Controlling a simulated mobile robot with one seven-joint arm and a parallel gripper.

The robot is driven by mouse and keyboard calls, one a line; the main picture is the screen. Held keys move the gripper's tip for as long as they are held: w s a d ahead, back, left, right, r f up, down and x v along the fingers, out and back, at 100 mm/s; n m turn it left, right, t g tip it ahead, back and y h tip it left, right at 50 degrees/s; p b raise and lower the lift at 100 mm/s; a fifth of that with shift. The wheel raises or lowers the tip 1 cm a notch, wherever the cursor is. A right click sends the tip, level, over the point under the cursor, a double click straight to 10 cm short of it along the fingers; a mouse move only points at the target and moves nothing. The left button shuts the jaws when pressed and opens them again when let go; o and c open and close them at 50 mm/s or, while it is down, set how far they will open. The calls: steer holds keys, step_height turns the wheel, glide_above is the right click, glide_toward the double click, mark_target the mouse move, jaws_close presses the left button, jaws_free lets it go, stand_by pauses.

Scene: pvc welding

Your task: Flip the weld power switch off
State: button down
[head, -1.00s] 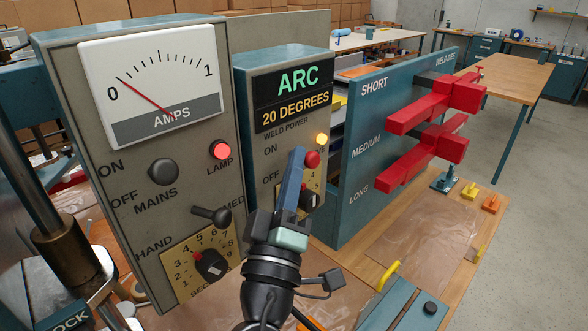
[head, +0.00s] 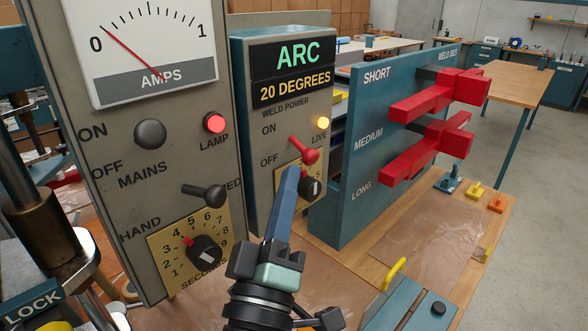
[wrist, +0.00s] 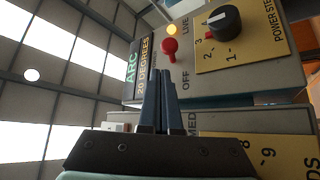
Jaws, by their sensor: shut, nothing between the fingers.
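The weld power switch (head: 305,151) is a red ball-ended lever on the right-hand grey panel, right of its ON and OFF labels. In the head view it slopes down to its knob, about level with OFF. The yellow LIVE lamp (head: 323,123) beside it is lit. My gripper (head: 289,172) is shut and empty, its blue-grey fingers pointing up just below and left of the knob; I cannot tell if they touch it. In the wrist view the knob (wrist: 169,47) shows beyond the closed fingertips (wrist: 161,75), with a small apparent gap.
A black power dial (head: 311,187) sits close below the switch, beside my fingertips. The mains panel (head: 165,230) stands close on the left with protruding levers. A teal rack (head: 345,200) with red weld dies (head: 430,100) stands on the right. Space above the fingers looks clear.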

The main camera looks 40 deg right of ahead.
steer(key=b+v, duration=0.2)
steer(key=v, duration=0.5)
steer(key=shift+s+a+f, duration=0.2)
steer(key=shift+s+a, duration=0.05)
